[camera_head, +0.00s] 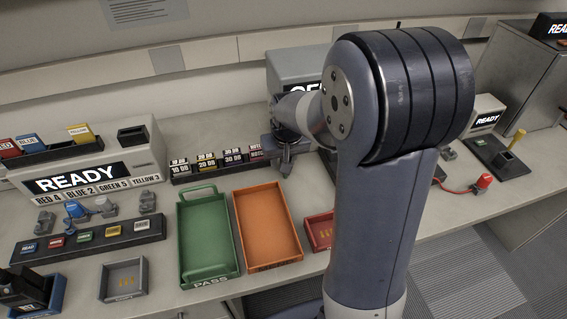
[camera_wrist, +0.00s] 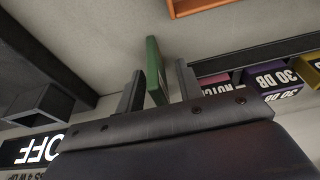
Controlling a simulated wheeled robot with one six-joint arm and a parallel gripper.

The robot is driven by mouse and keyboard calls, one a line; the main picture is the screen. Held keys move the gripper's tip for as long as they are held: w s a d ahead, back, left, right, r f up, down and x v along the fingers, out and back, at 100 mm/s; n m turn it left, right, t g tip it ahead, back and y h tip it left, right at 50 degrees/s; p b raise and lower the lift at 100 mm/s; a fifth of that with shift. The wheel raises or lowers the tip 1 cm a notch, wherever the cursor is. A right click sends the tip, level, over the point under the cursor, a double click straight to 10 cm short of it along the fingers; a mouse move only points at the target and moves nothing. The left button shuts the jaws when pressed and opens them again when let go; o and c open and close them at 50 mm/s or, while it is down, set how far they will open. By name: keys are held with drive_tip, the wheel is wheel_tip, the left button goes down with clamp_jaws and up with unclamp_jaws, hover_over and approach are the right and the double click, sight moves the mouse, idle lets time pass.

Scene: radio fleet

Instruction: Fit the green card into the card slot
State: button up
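The green card (camera_wrist: 155,70) shows edge-on between the two fingers of my gripper (camera_wrist: 158,88) in the wrist view, sticking out past the fingertips. My gripper looks shut on it, though a narrow gap seems to show on one side. In the head view my gripper (camera_head: 288,150) is over the bench, beside the labelled blocks and in front of the unit marked OFF (camera_head: 295,66); the card cannot be made out there. A dark open socket (camera_wrist: 38,108) shows by the OFF sign in the wrist view. Another dark socket (camera_head: 132,134) tops the READY unit (camera_head: 70,172); which is the card slot is unclear.
Red, blue and yellow cards stand in a rack (camera_head: 50,150) on the left. A row of labelled blocks (camera_head: 215,163) lies beside my gripper. Green (camera_head: 188,235), orange (camera_head: 240,232) and red (camera_head: 312,232) trays lie in front. My arm hides the bench's right-middle part.

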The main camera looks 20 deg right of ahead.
drive_tip(key=shift+c, duration=0.3)
clamp_jaws()
